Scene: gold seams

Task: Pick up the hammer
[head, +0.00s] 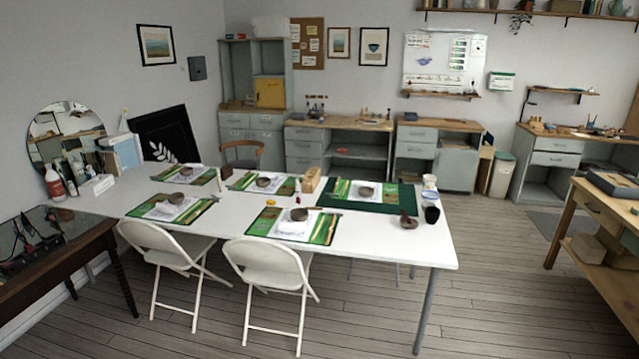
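I cannot make out a hammer for sure in the head view. Small tools and dark objects with red parts (30,240) lie on the dark side table at the left, too unclear to name. More small items (372,116) lie on the wooden bench along the back wall, too small to tell apart. My gripper is not in view.
A long white table (370,238) bears several green place mats with bowls. Two white folding chairs (268,268) stand at its near side. A wooden workbench (595,205) stands at the right. The wooden floor (490,290) between is clear.

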